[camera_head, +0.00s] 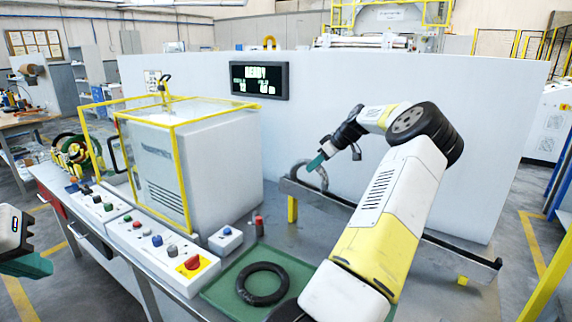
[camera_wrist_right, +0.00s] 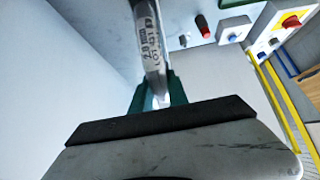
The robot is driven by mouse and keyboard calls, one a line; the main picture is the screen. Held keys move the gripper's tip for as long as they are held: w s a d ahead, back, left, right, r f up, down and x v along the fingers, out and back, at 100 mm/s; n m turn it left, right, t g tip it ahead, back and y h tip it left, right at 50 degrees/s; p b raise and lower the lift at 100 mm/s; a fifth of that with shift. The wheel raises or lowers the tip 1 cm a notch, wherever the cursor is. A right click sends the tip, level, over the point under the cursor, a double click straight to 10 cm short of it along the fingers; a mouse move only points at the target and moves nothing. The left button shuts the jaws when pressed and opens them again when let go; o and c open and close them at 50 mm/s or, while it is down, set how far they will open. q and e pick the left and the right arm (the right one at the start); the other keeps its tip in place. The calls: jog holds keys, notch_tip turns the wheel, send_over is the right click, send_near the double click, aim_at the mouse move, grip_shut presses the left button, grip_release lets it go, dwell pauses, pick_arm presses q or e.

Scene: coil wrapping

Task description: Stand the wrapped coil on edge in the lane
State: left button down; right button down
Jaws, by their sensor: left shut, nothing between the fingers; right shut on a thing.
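The wrapped coil (camera_head: 324,177) is a pale grey ring at the left end of the lane (camera_head: 345,206), a long grey metal channel. It appears upright on edge, its lower part hidden by the lane's near wall. I cannot tell whether it touches the lane floor. My right gripper (camera_head: 317,163) is shut on the coil's upper rim. In the right wrist view the coil (camera_wrist_right: 150,48) shows a printed label and sits between the green fingers (camera_wrist_right: 158,100). My left gripper (camera_head: 38,266) is shut and empty at the left edge, far from the lane.
A black ring (camera_head: 243,290) lies on a green mat (camera_head: 222,286) at the front. A yellow-framed machine (camera_head: 205,165) and control boxes (camera_head: 150,246) stand left of the lane. A red-topped cylinder (camera_head: 259,226) stands between. A white wall (camera_head: 330,100) rises behind the lane.

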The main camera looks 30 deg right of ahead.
jog(key=shift+f, duration=0.25)
jog(key=c, duration=1.2)
grip_release()
jog(key=shift+f, duration=0.1)
jog(key=shift+s, duration=0.1)
jog(key=v, duration=0.7)
jog(key=shift+s+d+r, duration=0.1)
jog(key=shift+s+r, duration=0.05)
jog(key=shift+r, duration=0.25)
